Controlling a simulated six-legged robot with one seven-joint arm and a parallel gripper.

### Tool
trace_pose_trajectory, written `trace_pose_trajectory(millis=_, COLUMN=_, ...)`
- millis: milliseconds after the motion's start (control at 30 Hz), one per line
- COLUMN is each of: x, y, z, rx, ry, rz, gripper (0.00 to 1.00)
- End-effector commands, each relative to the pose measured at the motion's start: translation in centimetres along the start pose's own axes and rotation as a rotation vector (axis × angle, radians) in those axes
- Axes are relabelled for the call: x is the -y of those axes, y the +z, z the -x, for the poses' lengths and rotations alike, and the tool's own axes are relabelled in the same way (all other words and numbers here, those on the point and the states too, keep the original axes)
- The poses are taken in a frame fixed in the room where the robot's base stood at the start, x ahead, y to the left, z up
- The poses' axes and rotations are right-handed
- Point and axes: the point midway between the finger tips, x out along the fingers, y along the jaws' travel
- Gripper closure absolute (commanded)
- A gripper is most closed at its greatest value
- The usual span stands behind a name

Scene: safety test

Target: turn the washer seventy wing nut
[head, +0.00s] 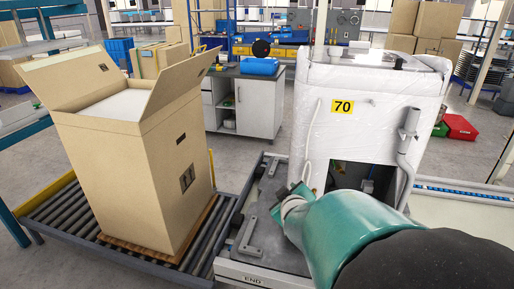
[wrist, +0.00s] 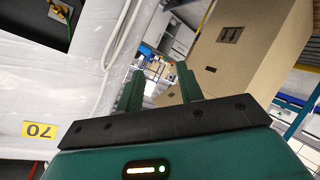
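The washer (head: 325,140) is a white, plastic-wrapped machine with a yellow "70" label (head: 343,106). It also shows in the wrist view (wrist: 92,80), with the label (wrist: 39,130) upside down. A dark opening (head: 376,182) low on its side also shows at the top left of the wrist view (wrist: 42,28). A small yellow-green part (wrist: 60,9) is inside it; I cannot tell whether this is the wing nut. My gripper (wrist: 158,70) is open and empty, its fingers apart, beside the washer. In the head view, my gripper (head: 287,200) is left of the opening, partly hidden by my arm.
A tall open carton (head: 135,190) stands on a roller conveyor (head: 60,225) at the left. A grey pipe (head: 405,150) runs down the washer's right side, and a pale hose (head: 308,150) hangs at its left. Grey cabinets (head: 255,105) stand behind.

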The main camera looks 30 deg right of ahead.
Motion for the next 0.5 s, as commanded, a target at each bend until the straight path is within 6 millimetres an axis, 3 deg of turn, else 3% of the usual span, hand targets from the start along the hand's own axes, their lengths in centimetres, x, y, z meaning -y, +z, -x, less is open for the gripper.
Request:
trace_pose_trajectory(millis=33, x=-1.4, y=2.1, z=-1.1, rx=-0.002, ry=0.051, rz=0.024, gripper=0.63)
trace_pose_trajectory(millis=133, x=-4.3, y=5.2, z=-2.4, rx=-0.034, ry=0.168, rz=0.092, gripper=0.63)
trace_pose_trajectory(millis=300, x=-8.3, y=10.0, z=-2.7, rx=-0.067, ry=0.358, rz=0.197, gripper=0.63)
trace_pose_trajectory(millis=500, x=-10.2, y=12.3, z=-2.0, rx=-0.079, ry=0.474, rz=0.259, gripper=0.63)
